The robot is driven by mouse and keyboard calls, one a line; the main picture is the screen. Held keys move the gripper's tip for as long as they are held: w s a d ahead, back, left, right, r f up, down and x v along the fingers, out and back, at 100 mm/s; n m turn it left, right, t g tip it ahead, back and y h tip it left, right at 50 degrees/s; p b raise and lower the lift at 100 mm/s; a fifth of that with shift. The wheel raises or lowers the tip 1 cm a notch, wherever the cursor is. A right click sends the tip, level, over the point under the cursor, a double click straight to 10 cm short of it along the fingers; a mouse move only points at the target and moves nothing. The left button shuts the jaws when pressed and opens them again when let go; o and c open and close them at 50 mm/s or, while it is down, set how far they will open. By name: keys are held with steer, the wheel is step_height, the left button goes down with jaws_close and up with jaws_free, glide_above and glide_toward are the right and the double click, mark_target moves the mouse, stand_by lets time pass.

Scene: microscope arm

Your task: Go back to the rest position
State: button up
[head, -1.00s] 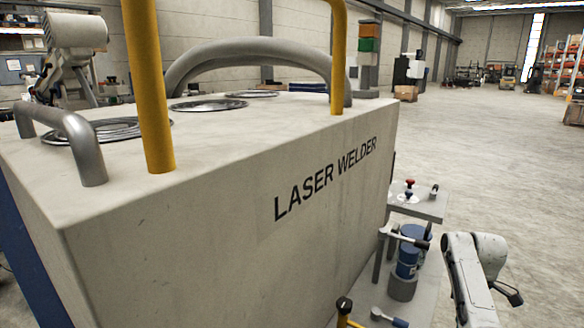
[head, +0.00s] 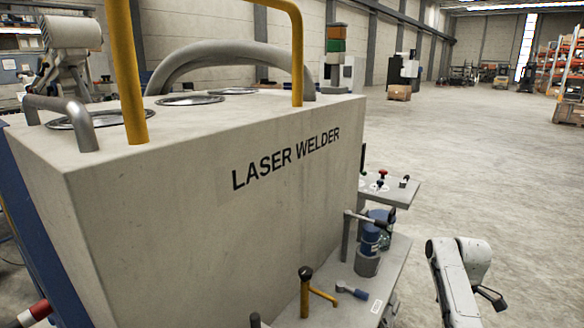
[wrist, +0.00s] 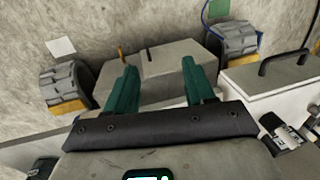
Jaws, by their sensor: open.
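In the wrist view, my gripper (wrist: 159,66) shows two dark green fingers standing well apart. I see nothing held between them. A grey block-like shape lies beyond the fingertips, and I cannot tell how far away it is. In the head view, my pale grey arm (head: 455,282) is bent at the lower right, to the right of the tool shelf and apart from it. My gripper cannot be made out clearly there.
A large pale laser welder (head: 230,200) with yellow rails (head: 125,75) fills the left and middle. A grey shelf (head: 385,270) beside it holds a blue canister (head: 370,238) and several tools. A smaller shelf (head: 398,192) stands behind. Open concrete floor (head: 480,170) lies to the right.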

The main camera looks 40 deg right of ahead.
steer(key=w+a+f+m+h, duration=0.1)
steer(key=a+f, duration=0.3)
steer(key=a, duration=0.8)
steer(key=w+a+f+m, duration=0.1)
steer(key=a+f, duration=0.3)
steer(key=a, duration=0.8)
steer(key=s+a+r+m+t+h, duration=0.1)
steer(key=s+a+r+m, duration=0.1)
steer(key=s+a, duration=1)
steer(key=shift+a+r+t, duration=0.4)
steer(key=shift+a+r, duration=0.3)
steer(key=shift+a, duration=0.05)
steer(key=shift+s+a+r, duration=0.1)
steer(key=shift+s+r, duration=0.1)
steer(key=shift+s, duration=0.15)
steer(key=shift+c, duration=0.3)
